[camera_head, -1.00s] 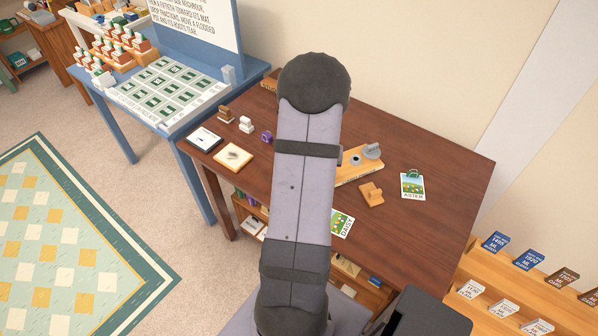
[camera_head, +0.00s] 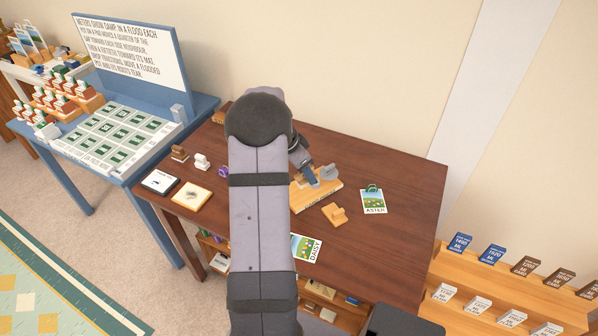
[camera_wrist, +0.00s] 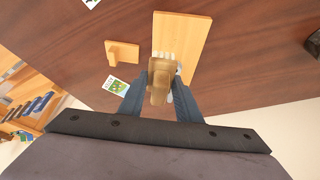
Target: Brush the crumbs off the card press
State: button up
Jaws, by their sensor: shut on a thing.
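The card press appears to be the light wooden board (camera_head: 318,192) on the dark table, with a grey round part (camera_head: 329,172) at its far right end. The board also shows in the wrist view (camera_wrist: 186,32). My gripper (camera_head: 311,178) is over the board. In the wrist view it is shut on a wooden brush (camera_wrist: 158,82) with pale bristles. The bristles overlap the board's near edge; I cannot tell whether they touch it. I cannot make out crumbs, and the brush is not clear in the head view.
A wooden block with a grip (camera_head: 335,214) lies beside the board. An ASTER card (camera_head: 373,200) is right of it, a DAISY card (camera_head: 306,248) nearer. Stamps (camera_head: 202,161) and a pad (camera_head: 191,195) stand left. The table's right side is clear.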

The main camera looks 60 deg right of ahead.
jog(key=shift+s+a+m+g+y, duration=0.1)
jog(key=shift+m+g+y, duration=0.05)
jog(key=shift+m, duration=0.5)
jog(key=shift+s+a+m+g+y, duration=0.1)
jog(key=shift+m+g+y, duration=0.05)
jog(key=shift+m, duration=0.5)
jog(key=shift+f, duration=0.1)
